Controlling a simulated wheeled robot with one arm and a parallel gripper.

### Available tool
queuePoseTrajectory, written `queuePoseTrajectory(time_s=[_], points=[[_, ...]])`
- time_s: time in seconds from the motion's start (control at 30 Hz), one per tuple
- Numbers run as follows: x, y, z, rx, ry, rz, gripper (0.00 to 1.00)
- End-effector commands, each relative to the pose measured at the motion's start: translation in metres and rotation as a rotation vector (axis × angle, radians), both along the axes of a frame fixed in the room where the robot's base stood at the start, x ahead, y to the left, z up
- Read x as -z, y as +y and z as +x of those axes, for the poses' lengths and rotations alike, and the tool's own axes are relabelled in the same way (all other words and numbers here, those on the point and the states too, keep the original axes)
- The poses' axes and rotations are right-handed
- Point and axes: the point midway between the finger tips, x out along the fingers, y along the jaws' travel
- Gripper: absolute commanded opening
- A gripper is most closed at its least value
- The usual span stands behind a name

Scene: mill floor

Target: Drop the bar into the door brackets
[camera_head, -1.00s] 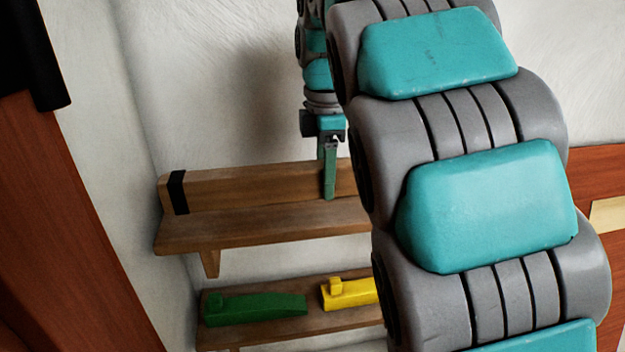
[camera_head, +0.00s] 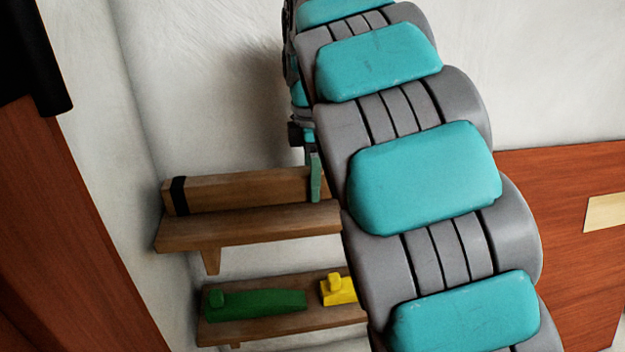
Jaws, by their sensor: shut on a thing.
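The bar (camera_head: 245,190) is a long wooden beam with a black band near its left end. It lies along the upper wall shelf (camera_head: 240,228), close to its surface; I cannot tell whether it still touches. My gripper (camera_head: 315,180) points down, with a green finger over the bar's front face, and is shut on the bar. My arm hides the bar's right part and most of the gripper. A red-brown door or panel (camera_head: 60,230) is at the left. A black fitting (camera_head: 30,60) is at the top left; I cannot tell whether it is a door bracket.
A lower shelf (camera_head: 290,322) holds a green wedge-shaped block (camera_head: 255,304) and a yellow one (camera_head: 340,290), partly hidden by my arm. Another red-brown panel (camera_head: 560,215) with a pale plate (camera_head: 606,213) stands at the right. The wall above the shelves is bare.

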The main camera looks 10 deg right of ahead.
Motion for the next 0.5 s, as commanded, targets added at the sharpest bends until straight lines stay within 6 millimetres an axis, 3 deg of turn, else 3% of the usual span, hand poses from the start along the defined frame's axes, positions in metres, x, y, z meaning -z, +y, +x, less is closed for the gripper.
queuePoseTrajectory(time_s=[0.43,0.47,0.5], points=[[0.0061,-0.0001,0.0002,0.000,-0.002,0.001,0.00],[0.0064,-0.0002,0.0003,0.001,-0.001,0.001,0.51],[0.0056,-0.0003,0.0003,0.001,-0.001,0.001,0.55]])
